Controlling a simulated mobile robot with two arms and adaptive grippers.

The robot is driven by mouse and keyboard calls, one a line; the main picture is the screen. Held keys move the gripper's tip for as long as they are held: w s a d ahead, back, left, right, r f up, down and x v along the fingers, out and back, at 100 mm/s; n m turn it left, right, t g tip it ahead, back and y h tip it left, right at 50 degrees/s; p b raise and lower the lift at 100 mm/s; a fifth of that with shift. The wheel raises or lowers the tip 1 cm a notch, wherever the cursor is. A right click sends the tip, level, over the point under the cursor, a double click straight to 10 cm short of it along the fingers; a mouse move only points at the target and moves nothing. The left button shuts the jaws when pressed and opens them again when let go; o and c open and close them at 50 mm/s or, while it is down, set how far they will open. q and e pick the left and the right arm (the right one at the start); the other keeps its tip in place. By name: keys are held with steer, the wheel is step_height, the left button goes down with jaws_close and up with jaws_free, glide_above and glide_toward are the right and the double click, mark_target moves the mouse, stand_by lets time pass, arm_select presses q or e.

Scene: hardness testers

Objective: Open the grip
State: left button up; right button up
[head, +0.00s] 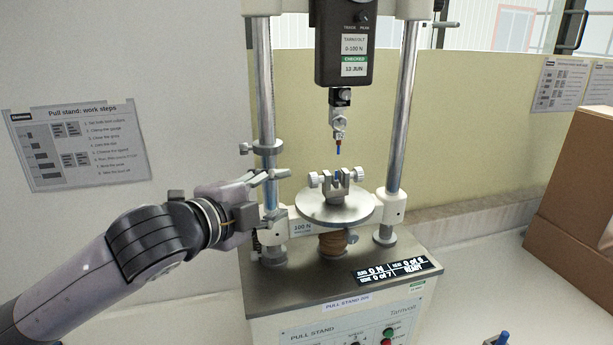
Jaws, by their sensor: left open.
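A small metal grip (338,190) with a pale knob on each side stands on the round metal plate (318,213) of the pull stand (340,294). Something small and blue shows between its jaws; I cannot tell exactly what it is. Above it, a metal fitting (339,122) with a small red and blue tip hangs from the dark force gauge (343,45). My left gripper (281,193) is open and empty, left of the grip and apart from it, in front of the left column. My right gripper is not in view.
Two upright columns flank the plate, the right one (402,110) clear of my arm. A cardboard box (575,190) stands at right. A small blue-topped item (503,338) is at the bottom edge. A work-steps sheet (80,145) hangs at left.

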mark_target(310, 182)
arm_select(q)
steer(key=p+x, duration=0.3)
steer(key=x, duration=0.7)
steer(key=shift+r, duration=0.15)
steer(key=shift+w+d+f, duration=0.25)
steer(key=shift+w+d, duration=0.1)
steer(key=shift+w, duration=0.15)
steer(key=shift+c, duration=0.2)
jaws_close()
